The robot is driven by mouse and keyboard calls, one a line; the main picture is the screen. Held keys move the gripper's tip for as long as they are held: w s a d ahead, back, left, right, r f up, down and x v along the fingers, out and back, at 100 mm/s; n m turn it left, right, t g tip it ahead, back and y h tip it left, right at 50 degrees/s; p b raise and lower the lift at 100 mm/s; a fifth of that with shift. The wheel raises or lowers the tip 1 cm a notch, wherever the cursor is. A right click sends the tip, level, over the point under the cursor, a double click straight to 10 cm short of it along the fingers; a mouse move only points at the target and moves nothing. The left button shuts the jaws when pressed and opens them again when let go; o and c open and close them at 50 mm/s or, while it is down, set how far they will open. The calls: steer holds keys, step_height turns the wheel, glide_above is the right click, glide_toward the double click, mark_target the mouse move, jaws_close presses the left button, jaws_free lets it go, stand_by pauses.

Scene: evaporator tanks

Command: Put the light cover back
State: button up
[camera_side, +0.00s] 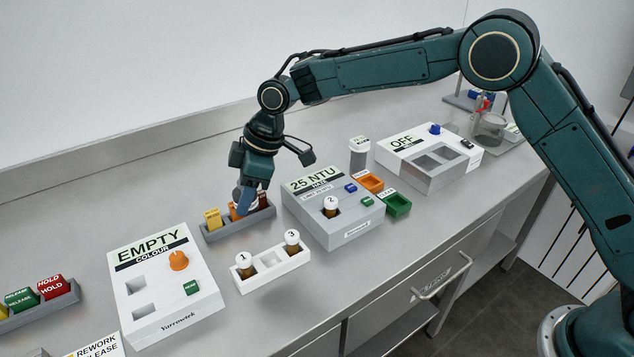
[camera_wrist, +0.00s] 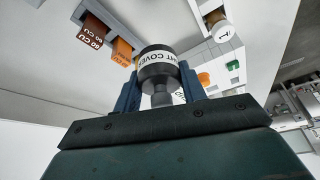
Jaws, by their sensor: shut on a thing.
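The light cover (camera_wrist: 157,66) is a dark cylinder with a white band lettered "…HT COVER" in the wrist view. My gripper (camera_wrist: 160,80) is shut on it, with a blue finger on each side. In the side view my gripper (camera_side: 247,196) is over the grey rack of coloured blocks, left of the haze meter, and largely hides the cover. The haze meter (camera_side: 316,222) reads "25 NTU", and amber vial 2 (camera_side: 331,207) stands upright in its well, uncovered.
A white rack (camera_side: 270,282) holds vials 1 (camera_side: 245,264) and 3 (camera_side: 292,241); its middle slot is empty. The colour meter (camera_side: 160,310) reads "EMPTY". The grey block rack (camera_side: 238,228) is under my gripper. A grey canister (camera_side: 360,155) and an "OFF" device (camera_side: 430,158) stand behind.

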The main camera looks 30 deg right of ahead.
mark_target(247, 244)
steer(key=shift+f, duration=5)
steer(key=shift+f, duration=0.1)
steer(key=o, duration=1)
steer(key=v, duration=1.2)
